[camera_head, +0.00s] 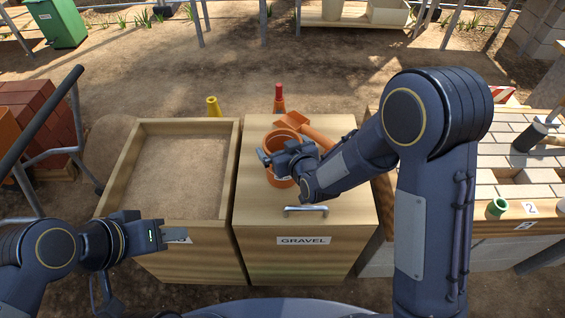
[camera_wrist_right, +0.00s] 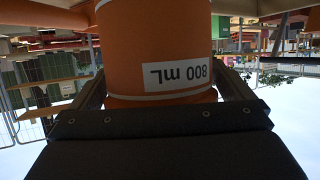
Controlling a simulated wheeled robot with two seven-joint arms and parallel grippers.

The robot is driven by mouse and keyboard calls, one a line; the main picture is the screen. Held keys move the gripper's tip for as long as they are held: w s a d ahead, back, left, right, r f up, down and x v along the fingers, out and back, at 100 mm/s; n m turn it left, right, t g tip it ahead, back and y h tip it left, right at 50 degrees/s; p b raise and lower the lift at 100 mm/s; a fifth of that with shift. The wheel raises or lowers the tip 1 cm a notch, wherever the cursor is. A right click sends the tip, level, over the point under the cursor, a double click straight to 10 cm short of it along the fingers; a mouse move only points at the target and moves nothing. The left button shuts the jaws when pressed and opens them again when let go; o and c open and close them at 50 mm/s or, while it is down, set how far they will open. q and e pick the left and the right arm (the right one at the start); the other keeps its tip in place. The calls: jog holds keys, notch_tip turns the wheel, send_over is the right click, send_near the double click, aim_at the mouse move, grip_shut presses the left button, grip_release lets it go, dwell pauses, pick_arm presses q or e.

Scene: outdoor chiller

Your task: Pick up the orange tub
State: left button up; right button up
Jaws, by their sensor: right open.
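The orange tub (camera_head: 283,136) stands upright on the closed wooden lid of the gravel bin, partly hidden by my right gripper (camera_head: 276,158). In the right wrist view, which is upside down, the orange tub (camera_wrist_right: 155,30) fills the space between the two fingers of my right gripper (camera_wrist_right: 163,88). Its white label reads "800 mL". The fingers are open, one on each side of it; I cannot tell whether they touch it. My left gripper (camera_head: 175,234) is low at the left, in front of the sand bin, away from the tub; its jaw gap is unclear.
The gravel bin (camera_head: 302,262) has a metal handle (camera_head: 305,210) near its front edge. An orange tool or pipe (camera_head: 318,137) lies behind the tub. An open sand bin (camera_head: 128,160) stands to the left.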

jog(key=c, duration=1.3)
jog(key=shift+r, duration=0.1)
jog(key=shift+c, duration=0.2)
jog(key=shift+r, duration=0.15)
jog(key=shift+r, duration=0.2)
jog(key=s+d+r+p, duration=0.2)
jog(key=s+d+r, duration=0.7)
jog(key=r, duration=0.3)
jog(key=shift+s+d+r, duration=0.15)
jog(key=shift+s+d, duration=0.05)
jog(key=shift+s, duration=0.5)
